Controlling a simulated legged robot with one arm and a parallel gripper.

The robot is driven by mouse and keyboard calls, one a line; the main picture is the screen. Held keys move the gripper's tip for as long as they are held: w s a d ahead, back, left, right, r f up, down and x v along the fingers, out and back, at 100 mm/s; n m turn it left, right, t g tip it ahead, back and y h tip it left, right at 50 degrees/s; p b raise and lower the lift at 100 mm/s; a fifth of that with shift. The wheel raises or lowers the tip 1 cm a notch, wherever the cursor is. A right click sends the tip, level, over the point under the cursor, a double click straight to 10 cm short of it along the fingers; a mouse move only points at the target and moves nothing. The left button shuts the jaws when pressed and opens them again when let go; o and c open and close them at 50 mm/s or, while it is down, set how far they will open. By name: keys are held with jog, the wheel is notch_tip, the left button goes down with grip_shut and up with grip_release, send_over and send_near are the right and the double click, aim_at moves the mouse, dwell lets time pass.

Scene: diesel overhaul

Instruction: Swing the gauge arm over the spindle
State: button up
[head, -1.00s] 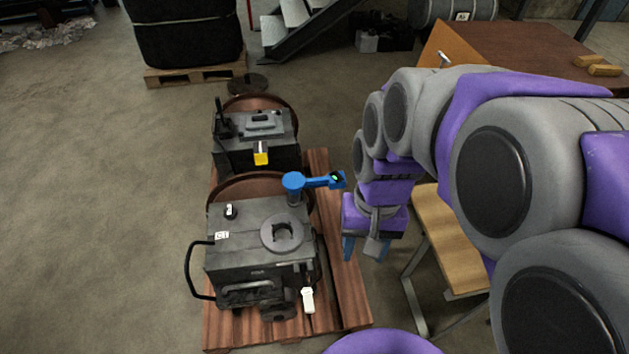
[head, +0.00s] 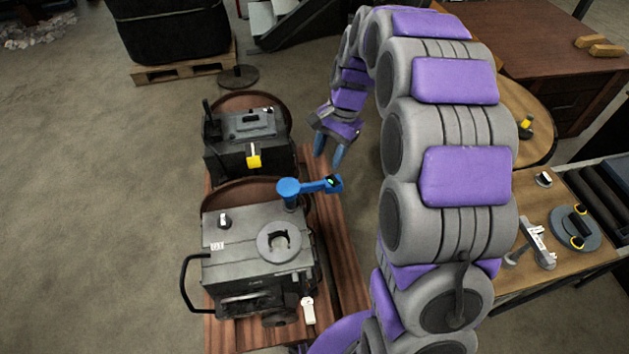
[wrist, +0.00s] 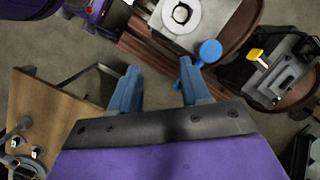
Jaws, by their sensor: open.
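The blue gauge arm (head: 312,186) sits on a short post at the back right corner of the near grey machine. It points right, away from the round grey spindle ring (head: 279,242) on the machine's top. A dark gauge with a small green light (head: 333,182) is at its free end. My gripper (head: 329,155) is open and empty, behind and above the gauge end and apart from it. In the wrist view the blue arm (wrist: 208,52) shows just beyond the right finger of my gripper (wrist: 158,82), and the ring (wrist: 181,14) is at the top.
A workbench (head: 545,262) at right holds a grey stand and a disc with yellow grips (head: 576,228). Floor at left is clear.

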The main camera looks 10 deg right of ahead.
jog(key=w+f+m, duration=0.3)
jog(key=w+f, duration=0.3)
jog(key=w, duration=0.3)
jog(key=m+t+y+p, duration=0.1)
jog(key=m+y+p, duration=0.1)
jog(key=m, duration=0.4)
send_over(311, 184)
jog(key=d, duration=0.7)
notch_tip(311, 184, down, 15)
jog(key=shift+h, duration=0.3)
jog(key=b+x, duration=0.2)
jog(key=x, duration=1.3)
jog(key=shift+w+a+f+b, duration=0.15)
jog(key=shift+f+b, duration=0.05)
jog(key=shift+b, duration=0.2)
jog(key=shift+a+f, duration=0.2)
jog(key=shift+f, duration=0.1)
jog(key=shift+a, duration=0.1)
grip_shut()
